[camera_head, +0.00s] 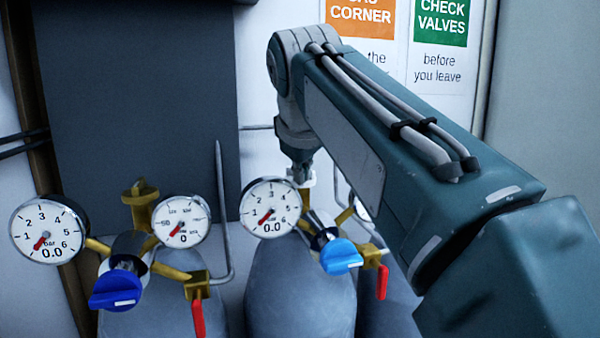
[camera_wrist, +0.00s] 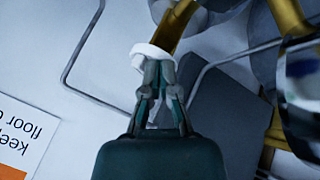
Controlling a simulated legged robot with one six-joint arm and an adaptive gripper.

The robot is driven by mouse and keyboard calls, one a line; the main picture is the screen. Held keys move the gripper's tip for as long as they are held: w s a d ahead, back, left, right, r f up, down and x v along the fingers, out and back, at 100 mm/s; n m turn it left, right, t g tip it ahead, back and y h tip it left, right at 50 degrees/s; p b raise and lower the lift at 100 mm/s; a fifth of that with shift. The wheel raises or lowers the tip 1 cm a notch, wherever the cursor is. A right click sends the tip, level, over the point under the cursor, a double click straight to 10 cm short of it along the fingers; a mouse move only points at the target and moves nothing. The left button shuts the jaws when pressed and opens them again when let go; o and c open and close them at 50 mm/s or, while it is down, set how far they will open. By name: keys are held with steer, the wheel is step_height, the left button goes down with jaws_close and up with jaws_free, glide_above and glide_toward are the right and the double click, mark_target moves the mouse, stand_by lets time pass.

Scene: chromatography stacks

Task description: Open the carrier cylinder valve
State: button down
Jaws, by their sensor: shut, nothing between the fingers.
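My gripper (camera_head: 301,178) points down over the top of the right-hand gas cylinder (camera_head: 300,285). In the wrist view my gripper (camera_wrist: 158,65) is shut, its fingertips at a white ring-shaped handwheel (camera_wrist: 146,50) on a brass valve stem (camera_wrist: 174,28). The fingertips overlap the wheel's near side in the picture; I cannot tell whether they press on it. In the head view the wheel is mostly hidden behind my gripper and a gauge. No label shows which cylinder is the carrier.
Beside the wheel is a regulator with a gauge (camera_head: 270,207) reading near 0.0, a light blue knob (camera_head: 341,256) and a red lever (camera_head: 382,281). A left cylinder has a brass valve (camera_head: 140,192), dark blue knob (camera_head: 117,288) and red lever (camera_head: 198,318). A bent grey pipe (camera_head: 222,220) stands between.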

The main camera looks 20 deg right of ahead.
steer(key=shift+n, duration=0.3)
steer(key=n+y, duration=0.1)
steer(key=n, duration=0.1)
steer(key=d+n+y, duration=0.1)
steer(key=n+y, duration=0.1)
steer(key=n, duration=0.1)
steer(key=d+n+y, duration=0.1)
steer(key=n+y, duration=0.1)
steer(key=shift+w+d+n+g, duration=0.25)
steer(key=shift+n+g, duration=0.05)
steer(key=shift+n, duration=0.1)
steer(key=shift+d, duration=0.15)
steer(key=shift+w+d+f, duration=0.1)
steer(key=shift+w+d, duration=0.05)
steer(key=shift+w, duration=0.05)
stand_by(0.4)
